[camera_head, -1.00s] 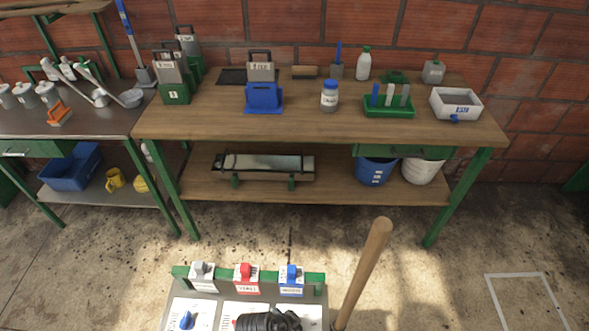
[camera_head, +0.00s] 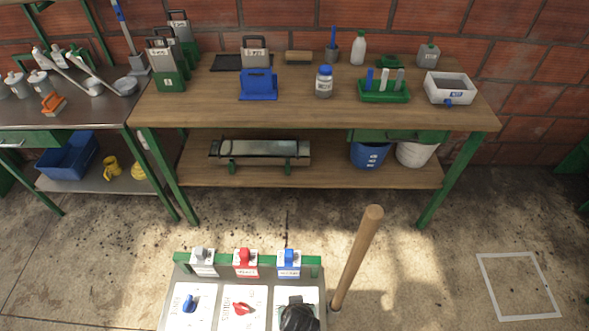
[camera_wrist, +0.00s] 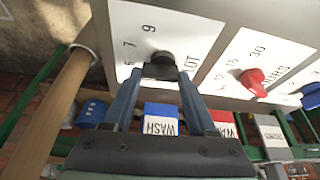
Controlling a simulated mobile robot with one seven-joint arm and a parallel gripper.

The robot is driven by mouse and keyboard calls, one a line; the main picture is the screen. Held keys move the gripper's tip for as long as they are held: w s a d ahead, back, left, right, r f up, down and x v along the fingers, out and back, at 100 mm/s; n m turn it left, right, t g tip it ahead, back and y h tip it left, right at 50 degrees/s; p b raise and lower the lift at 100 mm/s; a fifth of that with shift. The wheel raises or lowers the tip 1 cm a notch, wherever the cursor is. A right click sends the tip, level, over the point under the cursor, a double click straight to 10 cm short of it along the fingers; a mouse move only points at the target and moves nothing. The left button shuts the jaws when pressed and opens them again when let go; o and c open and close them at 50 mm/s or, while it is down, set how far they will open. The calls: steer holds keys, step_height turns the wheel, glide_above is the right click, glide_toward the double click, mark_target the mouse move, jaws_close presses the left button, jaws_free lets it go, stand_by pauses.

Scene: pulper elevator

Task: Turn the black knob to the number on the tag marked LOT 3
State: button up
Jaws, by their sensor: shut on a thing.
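The black knob (camera_wrist: 163,60) sits on a white plate (camera_wrist: 185,25) lettered LOT, with the numbers 7 and 9 readable near it in the wrist view. My gripper (camera_wrist: 160,72) is shut on the knob, one finger on each side, and partly hides it. In the head view my gripper (camera_head: 299,315) covers much of the rightmost white plate. No tag with a readable LOT 3 shows; small labels on the workbench carriers (camera_head: 255,53) are too small to read.
A red knob (camera_head: 242,309) and a blue knob (camera_head: 189,303) are on the neighbouring plates. Grey, red and blue tag holders (camera_head: 289,262) line the green rail behind. A wooden handle (camera_head: 357,258) stands close on the right.

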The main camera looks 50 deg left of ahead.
steer(key=n, duration=0.2)
steer(key=n+g+b, duration=0.2)
steer(key=n, duration=0.1)
steer(key=shift+w+f+n+y, duration=0.1)
steer(key=shift+w+n+y, duration=0.2)
steer(key=shift+y, duration=0.1)
steer(key=n+g+b, duration=0.2)
steer(key=n, duration=0.3)
steer(key=shift+a+n+b, duration=0.1)
steer(key=shift+n+b, duration=0.2)
steer(key=o, duration=1.4)
steer(key=shift+c, duration=0.2)
steer(key=v, duration=1.3)
steer(key=shift+a, duration=0.2)
